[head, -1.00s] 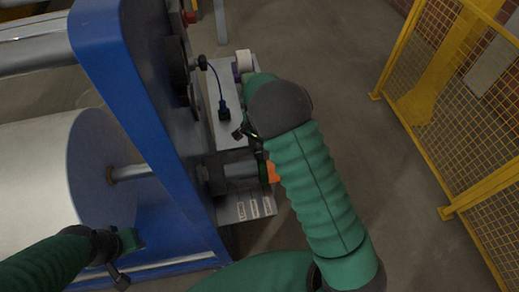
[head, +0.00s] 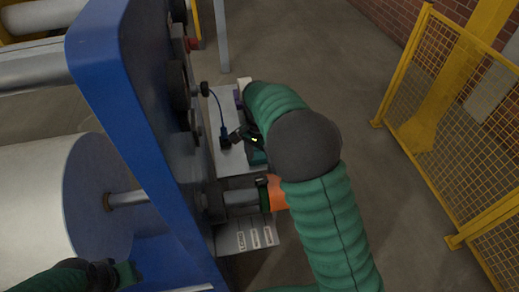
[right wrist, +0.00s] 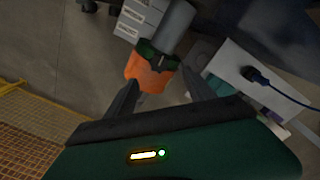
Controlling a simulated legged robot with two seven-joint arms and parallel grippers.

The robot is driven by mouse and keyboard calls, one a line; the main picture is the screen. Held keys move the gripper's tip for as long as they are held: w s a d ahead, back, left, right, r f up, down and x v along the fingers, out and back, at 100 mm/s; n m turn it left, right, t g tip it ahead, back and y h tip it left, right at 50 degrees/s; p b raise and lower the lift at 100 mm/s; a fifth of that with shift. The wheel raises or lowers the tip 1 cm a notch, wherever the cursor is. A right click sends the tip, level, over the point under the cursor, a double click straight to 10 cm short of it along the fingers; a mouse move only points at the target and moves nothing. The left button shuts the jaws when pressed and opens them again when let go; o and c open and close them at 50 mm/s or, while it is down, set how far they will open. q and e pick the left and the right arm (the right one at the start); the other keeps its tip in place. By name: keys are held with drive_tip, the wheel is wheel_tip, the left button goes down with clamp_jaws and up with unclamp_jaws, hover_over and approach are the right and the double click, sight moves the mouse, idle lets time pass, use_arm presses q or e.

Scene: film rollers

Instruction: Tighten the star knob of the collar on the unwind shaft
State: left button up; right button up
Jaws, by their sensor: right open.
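The end of the unwind shaft (head: 240,198) is a grey cylinder sticking out right of the blue frame. A dark green-black collar (head: 264,196) sits around it, beside an orange piece (head: 279,193). A small dark knob (head: 261,181) shows on top of the collar. In the right wrist view, the collar (right wrist: 148,50) and orange piece (right wrist: 150,72) lie ahead, between the lines of my fingers. My right gripper (right wrist: 161,76) is open and empty, apart from the collar as far as I can tell. My left gripper (head: 126,276) is at the bottom left, its fingers hidden or cut off.
A white film roll (head: 30,190) lies left of the blue frame (head: 120,90). A light panel (head: 228,150) with a blue cable (head: 219,110) stands beyond the collar. A labelled plate (head: 245,238) is below the shaft. A yellow mesh fence (head: 450,120) stands right; floor between is clear.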

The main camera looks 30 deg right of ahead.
wheel_tip(320, 180, up, 7)
drive_tip(key=shift+w+r+b, duration=0.15)
drive_tip(key=shift+b, duration=0.3)
